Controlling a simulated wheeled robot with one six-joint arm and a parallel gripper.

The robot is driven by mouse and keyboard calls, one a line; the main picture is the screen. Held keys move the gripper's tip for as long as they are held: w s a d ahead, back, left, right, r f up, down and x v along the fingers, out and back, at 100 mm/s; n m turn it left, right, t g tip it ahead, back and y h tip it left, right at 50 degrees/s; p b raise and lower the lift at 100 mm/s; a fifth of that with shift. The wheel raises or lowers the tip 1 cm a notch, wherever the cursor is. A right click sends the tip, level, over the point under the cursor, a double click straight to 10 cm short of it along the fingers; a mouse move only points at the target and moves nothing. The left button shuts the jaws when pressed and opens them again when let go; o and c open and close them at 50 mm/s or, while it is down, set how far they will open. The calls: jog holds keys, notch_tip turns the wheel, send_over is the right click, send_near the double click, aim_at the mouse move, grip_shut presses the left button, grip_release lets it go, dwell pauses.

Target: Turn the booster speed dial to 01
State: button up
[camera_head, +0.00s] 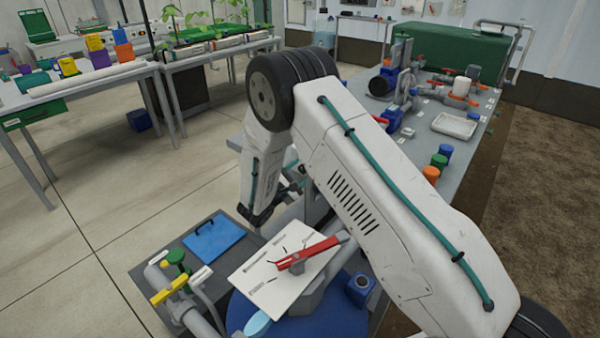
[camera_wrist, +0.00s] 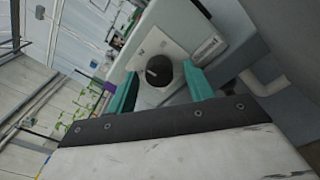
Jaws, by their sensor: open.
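A round black dial (camera_wrist: 158,73) with a short white pointer mark sits on a pale plate (camera_wrist: 150,44) in the wrist view. Small marks show on the plate above the dial, too small to read. My gripper (camera_wrist: 161,88) is open, with one teal finger on each side of the dial. The dial shows between the fingers; I cannot tell whether they touch it. A white label (camera_wrist: 207,47) with unreadable text is right of the dial. In the head view I cannot make out the dial, and my arm covers much of the middle.
A red lever (camera_head: 310,254) lies over a white marked plate (camera_head: 262,270). A yellow-handled valve (camera_head: 168,291) and a blue panel (camera_head: 214,236) are at its left. A grey bench (camera_head: 405,152) with pipework and a white tray (camera_head: 455,125) extends behind. Open floor is at left.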

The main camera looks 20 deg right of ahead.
jog(key=shift+w+d, duration=0.15)
jog(key=shift+d, duration=0.05)
jog(key=c, duration=1)
jog(key=shift+n, duration=0.4)
jog(key=n, duration=0.4)
jog(key=shift+n, duration=0.4)
jog(key=n, duration=0.6)
jog(key=shift+r+g, duration=0.1)
jog(key=shift+g, duration=0.3)
